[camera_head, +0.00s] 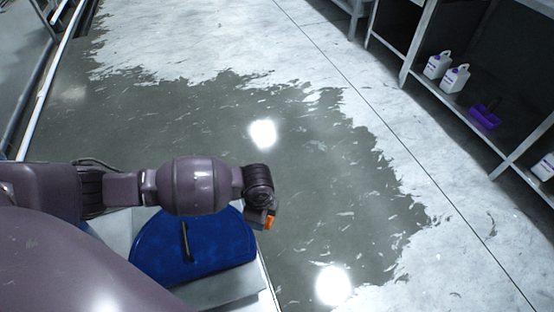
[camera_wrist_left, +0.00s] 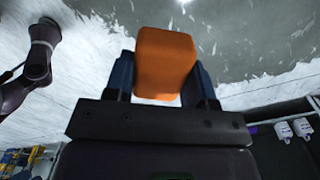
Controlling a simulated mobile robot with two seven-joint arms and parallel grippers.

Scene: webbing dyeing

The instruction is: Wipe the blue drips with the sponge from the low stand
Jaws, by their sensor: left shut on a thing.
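My left gripper (camera_head: 266,220) is shut on the orange sponge (camera_head: 270,223), at the right end of the arm that crosses the head view. In the left wrist view the sponge (camera_wrist_left: 165,62) sits between the two dark fingers of the left gripper (camera_wrist_left: 162,78). The sponge is held beside the right edge of a blue oval surface (camera_head: 215,258). I cannot make out separate blue drips or the low stand in these views. My right gripper is not in view.
The blue oval, with a black bar (camera_head: 185,242) on it, lies in a pale grey top (camera_head: 215,292). A grey shelf unit at right holds white jugs (camera_head: 455,78) and a purple item (camera_head: 485,117). The floor between, with a dark patch (camera_head: 330,170), is clear.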

